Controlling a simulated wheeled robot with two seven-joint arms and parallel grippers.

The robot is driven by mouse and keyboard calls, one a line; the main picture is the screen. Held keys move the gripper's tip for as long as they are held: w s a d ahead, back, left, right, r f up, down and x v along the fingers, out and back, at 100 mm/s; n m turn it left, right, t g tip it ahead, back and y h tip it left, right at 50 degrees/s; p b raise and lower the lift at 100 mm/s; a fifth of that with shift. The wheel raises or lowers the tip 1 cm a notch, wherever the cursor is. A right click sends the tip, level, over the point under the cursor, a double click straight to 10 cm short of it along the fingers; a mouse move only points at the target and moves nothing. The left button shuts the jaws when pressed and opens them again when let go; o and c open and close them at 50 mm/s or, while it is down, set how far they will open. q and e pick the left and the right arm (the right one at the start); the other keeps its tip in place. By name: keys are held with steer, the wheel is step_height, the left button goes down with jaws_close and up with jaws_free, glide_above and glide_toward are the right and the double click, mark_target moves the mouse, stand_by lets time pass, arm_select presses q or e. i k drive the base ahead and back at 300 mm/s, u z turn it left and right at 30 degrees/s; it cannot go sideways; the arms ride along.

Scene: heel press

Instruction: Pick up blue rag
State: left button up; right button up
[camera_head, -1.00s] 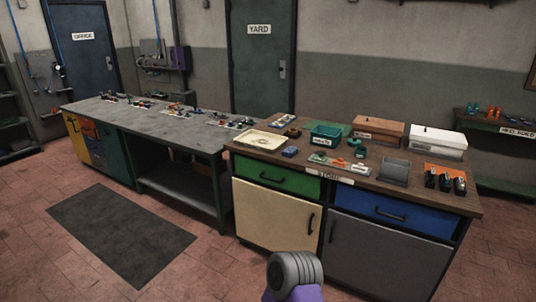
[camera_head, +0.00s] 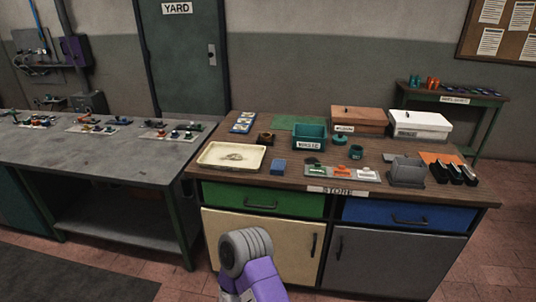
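A small blue block-like item (camera_head: 278,167) lies on the wooden top of the store bench (camera_head: 330,189), just right of the cream tray (camera_head: 231,157). It may be the blue rag folded up, but it is too small to be sure. Nothing touches it from above. A purple and grey link of one of my arms shows at the bottom, in front of the cream cupboard door. Neither of my grippers' fingers is in view.
A teal waste bin (camera_head: 310,136), a brown box (camera_head: 359,120) and a white box (camera_head: 420,124) stand behind. A grey holder (camera_head: 407,172) and black items stand at the right. A grey workbench (camera_head: 85,150) adjoins at the left. Open floor lies in front.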

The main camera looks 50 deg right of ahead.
mark_target(278, 166)
steer(key=z, duration=0.65)
steer(key=i, duration=1.3)
steer(key=z, duration=1.2)
